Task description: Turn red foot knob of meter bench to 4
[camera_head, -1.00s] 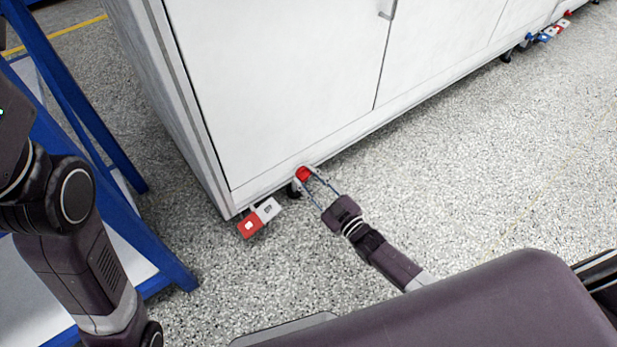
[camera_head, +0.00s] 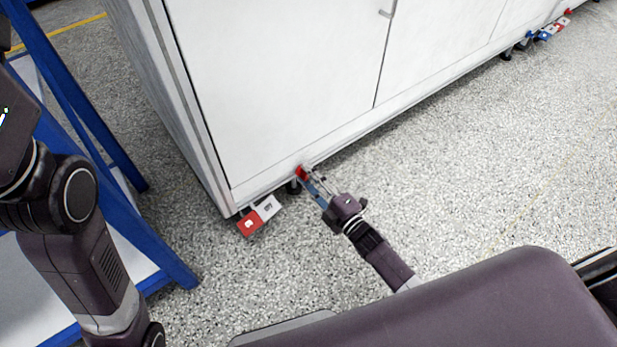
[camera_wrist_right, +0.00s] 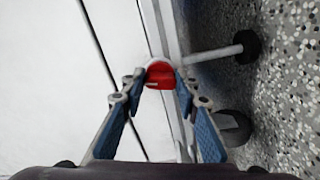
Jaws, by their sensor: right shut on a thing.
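The red foot knob (camera_head: 301,173) sits at the bottom edge of the white meter bench (camera_head: 285,90), near its left corner. My right gripper (camera_head: 306,176) reaches it from the lower right and is shut on it. In the right wrist view the red knob (camera_wrist_right: 159,75) lies between the two fingertips. A red and white tag (camera_head: 259,215) with marks, too small to read, stands out at the bench foot to the left of the knob. My left arm shows at the left edge; its gripper is not in view.
A blue-framed rack (camera_head: 150,240) stands on the left. More tags and knobs (camera_head: 548,32) show at the bench's far end, top right. A dark bench foot (camera_wrist_right: 234,128) is close to the right finger. The speckled floor (camera_head: 480,180) is clear on the right.

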